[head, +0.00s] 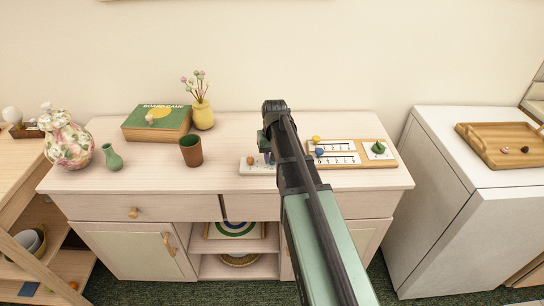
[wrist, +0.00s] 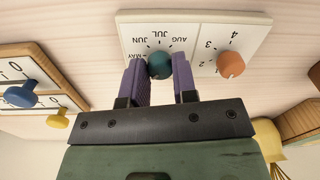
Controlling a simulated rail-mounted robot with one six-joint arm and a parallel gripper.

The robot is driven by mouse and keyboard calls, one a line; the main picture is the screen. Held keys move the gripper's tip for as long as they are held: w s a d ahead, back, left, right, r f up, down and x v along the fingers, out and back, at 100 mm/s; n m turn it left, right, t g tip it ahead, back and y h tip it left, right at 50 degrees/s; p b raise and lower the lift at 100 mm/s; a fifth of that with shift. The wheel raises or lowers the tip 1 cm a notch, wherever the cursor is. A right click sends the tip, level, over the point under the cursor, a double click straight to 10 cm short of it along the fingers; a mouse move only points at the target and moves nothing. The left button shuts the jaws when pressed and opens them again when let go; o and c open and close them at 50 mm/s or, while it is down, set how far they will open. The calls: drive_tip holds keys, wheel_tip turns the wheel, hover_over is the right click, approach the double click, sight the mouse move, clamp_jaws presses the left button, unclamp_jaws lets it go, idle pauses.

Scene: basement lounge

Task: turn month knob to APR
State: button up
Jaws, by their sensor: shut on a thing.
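The month knob (wrist: 160,65) is a round teal knob on a white dial plate (wrist: 128,26) in the wrist view. The labels MAY, JUN, JUL and AUG show around its far side. The near part of the dial, including any APR mark, is hidden by my gripper, and I cannot make out the knob's pointer. The purple fingers of my gripper (wrist: 159,72) stand on either side of the knob, shut on it. In the head view my gripper (head: 267,148) is over the panel (head: 252,169) on the cabinet top, and my arm hides the knob.
An orange knob (wrist: 230,64) with a number dial sits beside the month dial. A wooden slider board (head: 350,163) with blue and yellow knobs is to the right. A brown cup (head: 191,153), yellow vase (head: 203,116) and green game box (head: 157,123) stand to the left.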

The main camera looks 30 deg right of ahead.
idle(0.3)
drive_tip(key=o, duration=0.9)
drive_tip(key=shift+r, duration=0.1)
drive_tip(key=r+p, duration=1)
drive_tip(key=p, duration=0.1)
drive_tip(key=shift+s+d+r, duration=0.1)
drive_tip(key=shift+d+r, duration=0.15)
drive_tip(key=shift+r, duration=0.1)
drive_tip(key=s+a+n, duration=0.1)
drive_tip(key=s+a, duration=0.4)
drive_tip(key=a, duration=0.1)
drive_tip(key=s+a+n, duration=0.1)
drive_tip(key=s+a, duration=0.4)
drive_tip(key=a, duration=0.1)
drive_tip(key=s+a+n, duration=0.1)
drive_tip(key=s+a, duration=0.5)
drive_tip(key=shift+a+h, duration=0.15)
drive_tip(key=shift+h, duration=0.15)
